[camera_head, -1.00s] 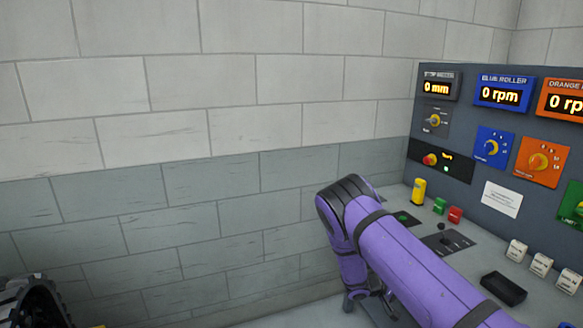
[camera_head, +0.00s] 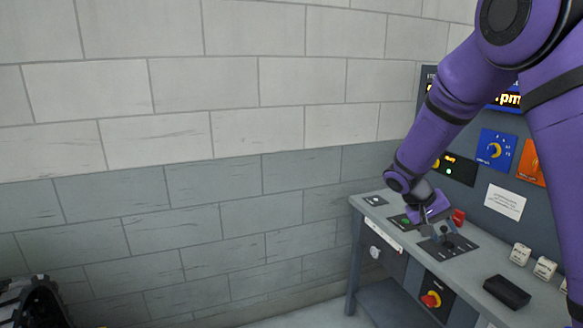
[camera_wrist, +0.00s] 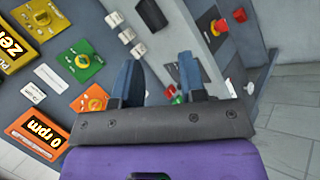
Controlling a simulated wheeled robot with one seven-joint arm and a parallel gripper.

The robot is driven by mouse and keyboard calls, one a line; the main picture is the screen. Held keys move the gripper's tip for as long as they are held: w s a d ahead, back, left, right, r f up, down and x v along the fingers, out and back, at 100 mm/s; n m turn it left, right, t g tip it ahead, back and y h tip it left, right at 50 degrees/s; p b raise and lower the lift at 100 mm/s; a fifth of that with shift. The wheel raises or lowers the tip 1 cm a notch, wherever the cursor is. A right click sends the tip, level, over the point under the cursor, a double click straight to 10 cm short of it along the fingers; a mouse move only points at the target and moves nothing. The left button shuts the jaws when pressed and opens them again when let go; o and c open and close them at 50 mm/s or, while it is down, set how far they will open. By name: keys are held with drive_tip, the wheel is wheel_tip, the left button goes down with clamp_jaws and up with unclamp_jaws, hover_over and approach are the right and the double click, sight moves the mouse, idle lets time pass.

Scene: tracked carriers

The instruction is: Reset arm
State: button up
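My purple arm (camera_head: 455,95) reaches down from the upper right in the head view. My gripper (camera_head: 446,236) is low over the grey control desk (camera_head: 460,268), beside a red block (camera_head: 458,217) and above a dark plate with a small black lever. I cannot tell whether it touches anything there.
The upright panel (camera_head: 440,183) with displays and knobs stands behind the desk. White labelled blocks (camera_head: 520,254) and a black block (camera_head: 507,292) are on the desk's right. A red knob (camera_head: 431,300) is on its front. A brick wall (camera_head: 180,150) fills the left.

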drive_tip(key=s+a+r+n+t+y, duration=0.1)
drive_tip(key=s+a+r+t+y, duration=0.1)
drive_tip(key=s+r, duration=0.4)
drive_tip(key=s+a+r+n+t+y, duration=0.1)
drive_tip(key=s+r, duration=0.5)
drive_tip(key=s, duration=0.8)
drive_tip(key=s+a+r+t+y, duration=0.3)
drive_tip(key=s+r, duration=0.4)
drive_tip(key=s, duration=0.3)
drive_tip(key=shift+a+n+t+y, duration=0.4)
drive_tip(key=shift+t+y, duration=0.2)
drive_tip(key=shift+y, duration=0.2)
drive_tip(key=shift+d, duration=0.1)
idle(0.5)
